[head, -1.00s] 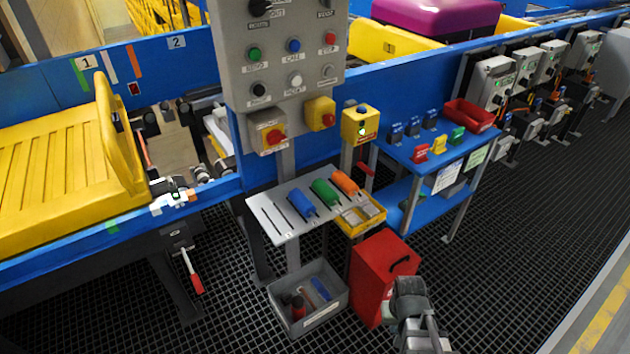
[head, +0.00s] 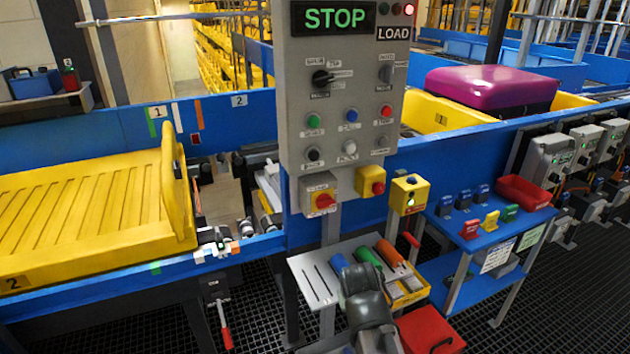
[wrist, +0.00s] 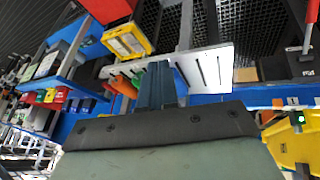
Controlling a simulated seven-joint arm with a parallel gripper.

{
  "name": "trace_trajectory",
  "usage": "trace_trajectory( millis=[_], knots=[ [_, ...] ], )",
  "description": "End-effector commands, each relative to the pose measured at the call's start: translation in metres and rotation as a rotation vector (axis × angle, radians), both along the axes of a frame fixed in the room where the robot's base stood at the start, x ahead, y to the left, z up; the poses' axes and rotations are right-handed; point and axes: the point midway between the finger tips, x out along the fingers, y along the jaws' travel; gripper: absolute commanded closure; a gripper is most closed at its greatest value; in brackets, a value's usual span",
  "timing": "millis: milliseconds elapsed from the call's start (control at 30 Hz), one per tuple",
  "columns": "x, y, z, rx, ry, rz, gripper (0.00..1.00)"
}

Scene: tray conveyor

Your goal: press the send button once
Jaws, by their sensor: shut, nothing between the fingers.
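The grey control panel (head: 342,90) stands upright at the middle of the head view, under a display reading STOP. The send button appears to be the green one (head: 313,121) at the left of its upper button row; its label is small and blurred. My gripper (wrist: 160,85) shows in the wrist view with its fingers shut and empty. In the head view my arm's dark end is low in front of the panel, over the tool shelf and well below the buttons. The send button is not visible in the wrist view.
Blue (head: 352,115), red (head: 386,111), black (head: 313,154) and white (head: 349,147) buttons sit close to the green one. A red-knobbed switch box (head: 320,196) is below. The tool shelf (head: 315,276) and red box (head: 428,333) are near my arm.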

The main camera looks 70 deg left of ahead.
Motion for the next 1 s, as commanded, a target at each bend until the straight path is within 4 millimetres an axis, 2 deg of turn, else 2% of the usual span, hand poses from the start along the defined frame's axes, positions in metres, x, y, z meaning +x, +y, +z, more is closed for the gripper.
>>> trace_trajectory(
  millis=[33,200,400,600,733,900,1000],
  knots=[
    [-0.008,0.011,0.017,0.020,-0.022,0.025,1.00],
    [-0.029,0.038,0.069,0.074,-0.099,0.100,1.00],
    [-0.052,0.063,0.134,0.137,-0.207,0.189,1.00],
    [-0.065,0.082,0.204,0.188,-0.346,0.278,1.00],
    [-0.062,0.091,0.255,0.205,-0.468,0.333,1.00],
    [-0.042,0.103,0.318,0.157,-0.713,0.434,1.00],
    [-0.032,0.111,0.332,0.066,-0.872,0.522,1.00]
  ],
)
